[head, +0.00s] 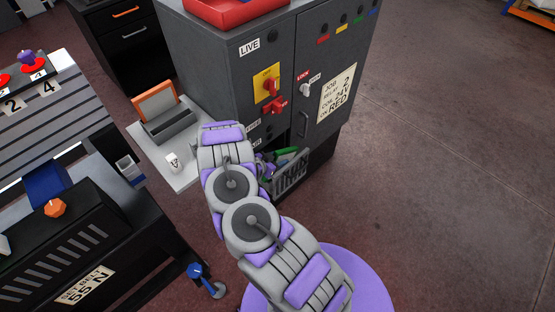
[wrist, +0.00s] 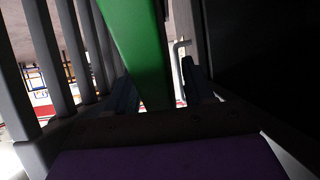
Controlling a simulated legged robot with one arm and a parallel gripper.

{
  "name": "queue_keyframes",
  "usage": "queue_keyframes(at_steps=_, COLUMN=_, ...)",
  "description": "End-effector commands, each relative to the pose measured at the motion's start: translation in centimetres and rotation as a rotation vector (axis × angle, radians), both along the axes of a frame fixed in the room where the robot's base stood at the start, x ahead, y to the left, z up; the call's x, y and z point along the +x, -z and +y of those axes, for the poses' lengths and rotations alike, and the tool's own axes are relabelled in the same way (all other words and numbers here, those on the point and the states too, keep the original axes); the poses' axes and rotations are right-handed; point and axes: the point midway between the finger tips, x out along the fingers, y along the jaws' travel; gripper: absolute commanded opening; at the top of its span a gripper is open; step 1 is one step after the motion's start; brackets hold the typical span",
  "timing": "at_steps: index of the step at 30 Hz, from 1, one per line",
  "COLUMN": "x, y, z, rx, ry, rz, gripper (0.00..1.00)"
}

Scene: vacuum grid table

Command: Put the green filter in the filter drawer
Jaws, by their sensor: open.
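A green piece, likely the green filter (head: 288,150), shows at the low opening of the grey cabinet, just above a dark slatted bin (head: 290,177). Whether this bin is the filter drawer I cannot tell. My arm reaches down there and hides part of it. In the wrist view the green filter (wrist: 138,45) is a long strip running down between the fingers of my gripper (wrist: 160,90). The jaws are open, with a finger on each side of the strip. The strip's lower end is hidden by the gripper.
The grey cabinet (head: 225,70) carries a yellow panel with a red switch. A pale shelf (head: 155,150) with an orange-framed holder (head: 156,104) stands to its left. A slatted machine table (head: 45,110) is further left. Grey bars (wrist: 65,55) stand close to the left finger.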

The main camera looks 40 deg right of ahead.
Motion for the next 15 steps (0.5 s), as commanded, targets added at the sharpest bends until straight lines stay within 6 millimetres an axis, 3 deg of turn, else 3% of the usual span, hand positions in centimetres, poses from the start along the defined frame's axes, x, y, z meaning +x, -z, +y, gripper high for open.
queue_keyframes(at_steps=5, x=0.1, y=-0.8, z=1.3, rx=-0.006, ry=-0.004, rz=-0.001, gripper=0.52)
queue_keyframes(at_steps=15, x=-0.4, y=-3.7, z=7.0, rx=-0.002, ry=-0.005, rz=-0.002, gripper=0.52)
